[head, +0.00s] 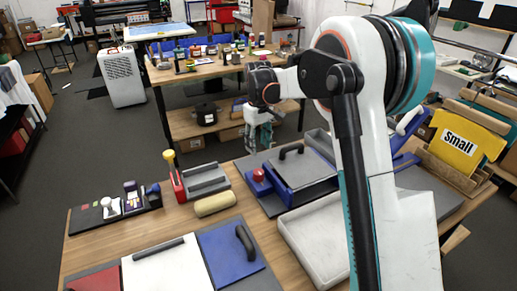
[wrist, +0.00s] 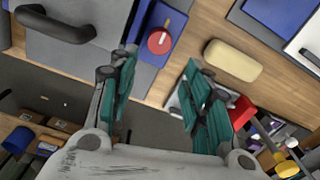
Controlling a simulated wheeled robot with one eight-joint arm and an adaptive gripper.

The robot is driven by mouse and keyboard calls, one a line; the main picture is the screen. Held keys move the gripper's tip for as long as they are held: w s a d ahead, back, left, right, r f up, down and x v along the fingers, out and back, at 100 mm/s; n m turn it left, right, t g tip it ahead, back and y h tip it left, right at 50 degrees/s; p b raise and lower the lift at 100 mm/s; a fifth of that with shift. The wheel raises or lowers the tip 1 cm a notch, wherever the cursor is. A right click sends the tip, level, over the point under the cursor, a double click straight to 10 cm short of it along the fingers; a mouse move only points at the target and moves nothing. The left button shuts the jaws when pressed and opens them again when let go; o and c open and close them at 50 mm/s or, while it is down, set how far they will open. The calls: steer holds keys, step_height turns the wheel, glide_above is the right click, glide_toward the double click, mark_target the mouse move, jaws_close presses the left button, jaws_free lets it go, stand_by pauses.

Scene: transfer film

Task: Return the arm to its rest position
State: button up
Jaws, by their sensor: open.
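My arm (head: 350,130) reaches up from the right side of the head view and bends over, with its wrist near the middle top. My gripper (head: 262,132) hangs down above the far edge of the near wooden table (head: 92,222), small in that view. In the wrist view my gripper (wrist: 158,92) shows two teal fingers spread well apart with nothing between them. Below and beyond them lie a blue block with a red knob (wrist: 159,41) and a beige roll (wrist: 233,60). The fingers are apart from both.
A grey press with a black handle (head: 290,150) and a white tray (head: 318,245) lie near my arm. A blue board (head: 228,258) is at the front. A rack with a yellow "Small" pouch (head: 455,142) stands right. A workbench (head: 165,76) with jars is behind.

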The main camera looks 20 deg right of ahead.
steer(key=s+r+m+t+b, duration=0.15)
steer(key=s+r, duration=0.25)
steer(key=s, duration=0.5)
steer(key=s+r+m+t+b, duration=0.1)
steer(key=s+r+t+b, duration=0.1)
steer(key=s+r, duration=0.45)
steer(key=s+f+m+t+b, duration=0.1)
steer(key=s+f, duration=0.3)
steer(key=s, duration=0.6)
steer(key=s+f+m+t+b, duration=0.1)
steer(key=s+f, duration=0.4)
steer(key=s, duration=0.6)
steer(key=shift+t+b, duration=0.75)
steer(key=shift+t, duration=0.1)
steer(key=shift+w, duration=0.1)
steer(key=shift+c, duration=0.4)
